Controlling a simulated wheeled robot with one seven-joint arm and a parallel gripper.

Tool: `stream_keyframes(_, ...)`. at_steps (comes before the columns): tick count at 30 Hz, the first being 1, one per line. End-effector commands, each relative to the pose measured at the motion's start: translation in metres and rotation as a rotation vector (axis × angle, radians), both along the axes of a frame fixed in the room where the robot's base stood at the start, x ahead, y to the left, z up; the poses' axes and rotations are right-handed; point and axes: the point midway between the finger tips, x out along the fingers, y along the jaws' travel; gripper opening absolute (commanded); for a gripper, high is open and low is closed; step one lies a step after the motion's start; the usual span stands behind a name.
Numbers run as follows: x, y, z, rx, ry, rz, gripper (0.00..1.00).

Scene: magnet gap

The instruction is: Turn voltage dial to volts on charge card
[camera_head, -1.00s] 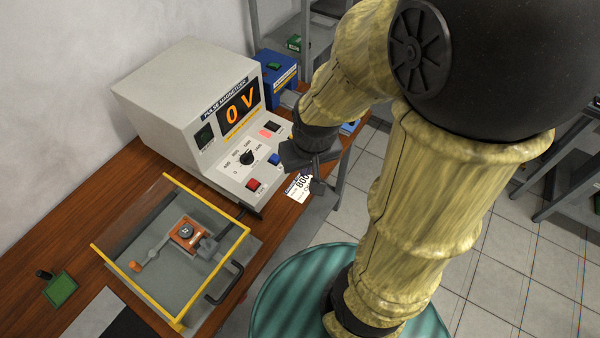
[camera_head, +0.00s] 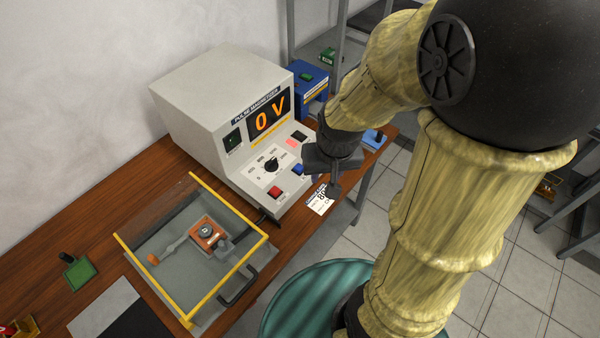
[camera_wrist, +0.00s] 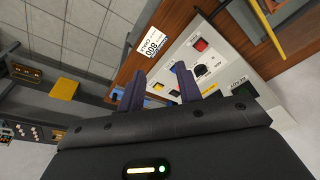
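The pulse magnetizer (camera_head: 190,105) is a pale box on the wooden bench, and its orange display (camera_head: 268,115) reads 0 V. Its black voltage dial (camera_head: 271,165) sits on a white scale on the sloping panel; its pointer is too small to read. The dial also shows in the wrist view (camera_wrist: 200,71). The white charge card (camera_head: 319,203) lies by the panel's front right; in the wrist view (camera_wrist: 151,40) it seems to read 800. My gripper (camera_wrist: 158,72) is open and empty, fingers apart, above the card and panel edge. It is apart from the dial and right of it in the head view (camera_head: 334,186).
A yellow-framed clear cover (camera_head: 190,310) stands left of the panel. A blue box (camera_head: 309,88) is behind the magnetizer. A teal drum (camera_head: 300,300) stands before the bench.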

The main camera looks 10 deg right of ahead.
Motion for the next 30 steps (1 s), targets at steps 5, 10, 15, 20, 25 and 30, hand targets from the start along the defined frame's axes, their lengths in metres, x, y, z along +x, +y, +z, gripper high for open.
stream_keyframes(5, 0.056, 0.015, 0.016, 0.042, 0.049, -0.165, 0.35)
stream_keyframes(10, 0.113, 0.035, 0.018, 0.075, 0.102, -0.360, 0.35)
stream_keyframes(15, 0.162, 0.060, 0.011, 0.090, 0.152, -0.550, 0.35)
stream_keyframes(20, 0.200, 0.085, -0.002, 0.091, 0.189, -0.719, 0.35)
stream_keyframes(25, 0.220, 0.102, -0.013, 0.088, 0.207, -0.823, 0.35)
stream_keyframes(30, 0.222, 0.104, -0.016, 0.088, 0.208, -0.840, 0.35)
